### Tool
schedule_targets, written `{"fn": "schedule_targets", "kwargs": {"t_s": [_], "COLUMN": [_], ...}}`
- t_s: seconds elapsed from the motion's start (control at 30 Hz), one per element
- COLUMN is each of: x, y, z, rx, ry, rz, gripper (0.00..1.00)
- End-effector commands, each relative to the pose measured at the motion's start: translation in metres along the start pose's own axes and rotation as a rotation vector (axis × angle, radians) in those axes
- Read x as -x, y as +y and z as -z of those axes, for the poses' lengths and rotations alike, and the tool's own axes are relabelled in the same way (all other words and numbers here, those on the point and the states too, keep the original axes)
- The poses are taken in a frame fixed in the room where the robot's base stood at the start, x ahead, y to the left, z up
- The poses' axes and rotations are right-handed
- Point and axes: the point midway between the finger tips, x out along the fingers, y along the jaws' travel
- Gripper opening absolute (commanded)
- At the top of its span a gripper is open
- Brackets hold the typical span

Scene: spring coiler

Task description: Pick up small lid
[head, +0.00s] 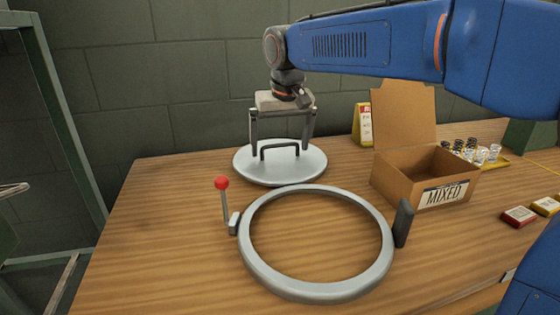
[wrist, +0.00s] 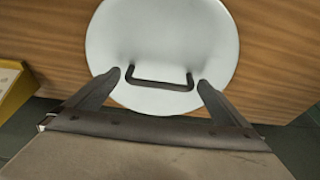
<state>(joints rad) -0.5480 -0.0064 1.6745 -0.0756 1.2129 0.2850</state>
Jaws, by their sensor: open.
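The small lid (head: 280,170) is a round, pale metal disc with a dark bar handle (head: 280,148). It lies flat on the wooden table behind the large ring. My gripper (head: 282,150) is over the lid with its fingers pointing down. Its two fingers are open, one on each side of the handle. In the wrist view the lid (wrist: 165,40) fills the upper middle, and the handle (wrist: 160,84) lies between the fingertips of my gripper (wrist: 159,80). I cannot tell whether the fingertips touch the handle ends or the lid.
A grey metal ring (head: 260,270) with a red-knobbed lever (head: 222,184) and a black handle (head: 403,222) is in front of the lid. An open cardboard box (head: 398,178) marked MIXED stands to the right, with springs (head: 482,155) behind it. The table's left part is clear.

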Motion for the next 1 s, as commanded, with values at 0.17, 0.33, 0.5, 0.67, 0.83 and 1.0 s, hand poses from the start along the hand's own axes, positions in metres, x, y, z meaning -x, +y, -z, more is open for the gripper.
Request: {"fn": "schedule_targets", "kwargs": {"t_s": [0.17,0.33,0.5,0.67,0.83,1.0], "x": [-0.002,-0.001,-0.001,-0.001,0.007,0.033], "y": [0.000,0.000,0.000,0.000,0.000,0.000], "z": [0.000,0.000,0.000,0.000,0.003,0.010], "rx": [0.000,0.000,0.000,0.000,0.000,0.000], "ry": [0.000,0.000,0.001,0.001,0.003,0.004], "rz": [0.000,0.000,0.000,0.000,0.001,0.001], "gripper": [1.00,0.76,0.40,0.39,0.39,0.39]}}
